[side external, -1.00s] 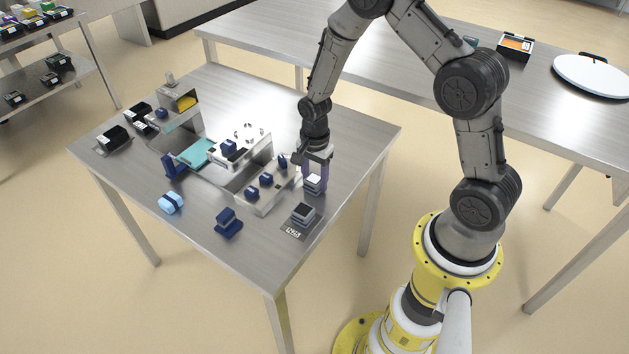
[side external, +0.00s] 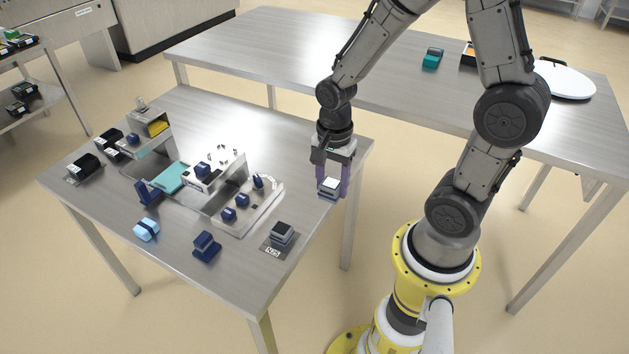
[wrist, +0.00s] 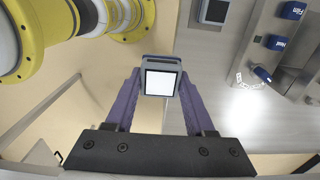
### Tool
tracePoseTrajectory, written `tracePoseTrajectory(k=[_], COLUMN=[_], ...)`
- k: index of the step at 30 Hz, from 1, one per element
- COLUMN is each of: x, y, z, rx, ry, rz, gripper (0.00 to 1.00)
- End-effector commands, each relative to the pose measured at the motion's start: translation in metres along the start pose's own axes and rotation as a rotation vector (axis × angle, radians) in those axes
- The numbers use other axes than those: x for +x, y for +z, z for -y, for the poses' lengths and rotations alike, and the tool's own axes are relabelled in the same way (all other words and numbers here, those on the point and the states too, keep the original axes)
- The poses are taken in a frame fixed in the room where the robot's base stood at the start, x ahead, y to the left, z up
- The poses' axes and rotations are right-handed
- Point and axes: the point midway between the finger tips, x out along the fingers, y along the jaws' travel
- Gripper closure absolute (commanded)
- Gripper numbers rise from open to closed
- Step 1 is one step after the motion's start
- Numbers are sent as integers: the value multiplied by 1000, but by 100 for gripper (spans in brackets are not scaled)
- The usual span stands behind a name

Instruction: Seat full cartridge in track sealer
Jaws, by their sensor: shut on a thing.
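My gripper (side external: 332,190) is shut on a small grey cartridge with a white top (side external: 329,185), held above the right edge of the near table. In the wrist view the cartridge (wrist: 161,80) sits between the purple fingers of my gripper (wrist: 161,88), white face toward the camera. The sealer (side external: 222,176), a metal frame with dark blue knobs and a teal plate (side external: 171,177), stands on the table left of my gripper, apart from it. Part of the sealer (wrist: 262,62) shows at the right of the wrist view, with blue labelled knobs. Its receiving slot is not clear.
Another dark grey cartridge (side external: 282,232) stands on a labelled pad at the table's front right. A dark blue block (side external: 206,245) and a light blue object (side external: 146,229) lie at the front. Black items (side external: 85,167) stand at the far left. The table's back right is clear.

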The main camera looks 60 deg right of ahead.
Motion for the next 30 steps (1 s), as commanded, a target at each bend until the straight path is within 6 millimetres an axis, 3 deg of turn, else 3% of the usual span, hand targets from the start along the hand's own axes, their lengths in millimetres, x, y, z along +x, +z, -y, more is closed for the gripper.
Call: tracePoseTrajectory(k=[7,11,14,21,30], x=[-7,-22,-36,-75,-100], y=[4,1,-3,-16,-26], z=[-20,-6,19,110,212], rx=[5,13,18,27,27], ry=[-2,-6,-6,-3,-1], rz=[0,-1,-1,0,0], gripper=[100,100,100,100,100])
